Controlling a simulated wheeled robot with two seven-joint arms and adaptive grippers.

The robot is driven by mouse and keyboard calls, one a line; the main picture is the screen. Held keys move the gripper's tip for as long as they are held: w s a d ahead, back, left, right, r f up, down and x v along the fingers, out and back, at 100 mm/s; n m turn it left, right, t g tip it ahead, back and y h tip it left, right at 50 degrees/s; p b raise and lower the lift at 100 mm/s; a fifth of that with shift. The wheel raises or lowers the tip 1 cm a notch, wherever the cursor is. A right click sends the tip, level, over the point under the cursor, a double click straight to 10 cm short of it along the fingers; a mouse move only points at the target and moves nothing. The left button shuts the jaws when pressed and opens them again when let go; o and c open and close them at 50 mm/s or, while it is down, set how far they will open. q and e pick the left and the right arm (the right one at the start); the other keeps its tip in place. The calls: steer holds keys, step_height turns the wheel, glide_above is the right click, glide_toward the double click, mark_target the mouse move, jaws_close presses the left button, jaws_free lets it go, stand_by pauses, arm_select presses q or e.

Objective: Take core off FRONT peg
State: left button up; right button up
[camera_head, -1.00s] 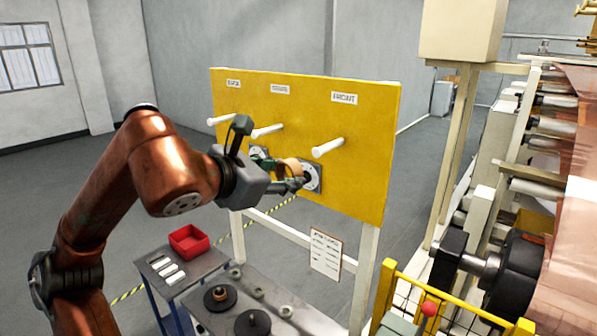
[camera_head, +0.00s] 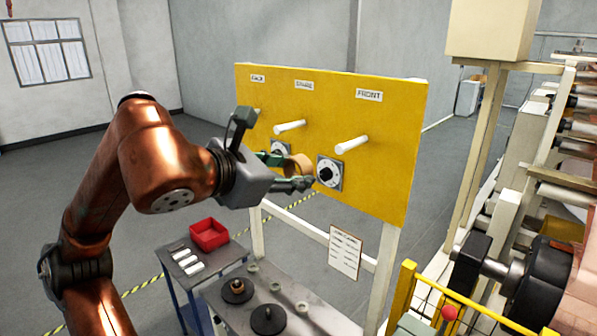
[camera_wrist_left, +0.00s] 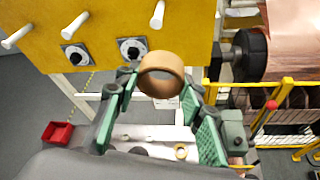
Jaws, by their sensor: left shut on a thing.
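My left gripper (camera_head: 287,172) has its green fingers on either side of the tan ring-shaped core (camera_head: 301,164) and is shut on it. In the left wrist view the core (camera_wrist_left: 161,75) sits between the fingertips, its hole visible. The white FRONT peg (camera_head: 352,144) sticks out of the yellow board under the FRONT label (camera_head: 369,95), and nothing is on it. The core is below and left of this peg, apart from it. My right gripper is in neither view.
A black knob on a square plate (camera_head: 330,173) is just right of the core. The SPARE peg (camera_head: 290,127) is bare. Below stand a grey bench with black discs (camera_head: 268,320) and a small table with a red bin (camera_head: 209,234). Machinery and yellow railing are at right.

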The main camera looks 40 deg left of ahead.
arm_select(q)
steer(key=s+b, duration=0.5)
steer(key=s, duration=0.7)
steer(key=shift+s+a, duration=0.25)
steer(key=shift+a, duration=0.2)
stand_by(0.4)
